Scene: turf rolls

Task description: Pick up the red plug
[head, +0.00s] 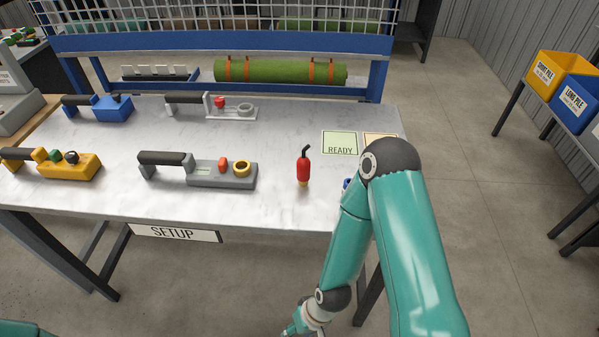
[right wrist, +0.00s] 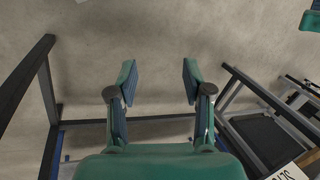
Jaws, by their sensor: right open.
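A red plug (head: 303,168) with a bent black top and a tan lower tip is on the right part of the white setup table (head: 270,204), in the head view. My right arm reaches down in front of the table's right end, with its hand low at the bottom edge of the head view, below and apart from the plug. In the right wrist view my right gripper (right wrist: 158,80) is open and empty, with bare floor between its fingers. The plug does not show in that view. My left gripper is not in view.
Tools with black handles, grey (head: 222,176), yellow (head: 80,168) and blue (head: 100,107), stand left of the plug. A READY card (head: 340,142) lies behind it. A green turf roll (head: 280,71) lies on the rear rack. Yellow (head: 545,78) and blue bins stand at right.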

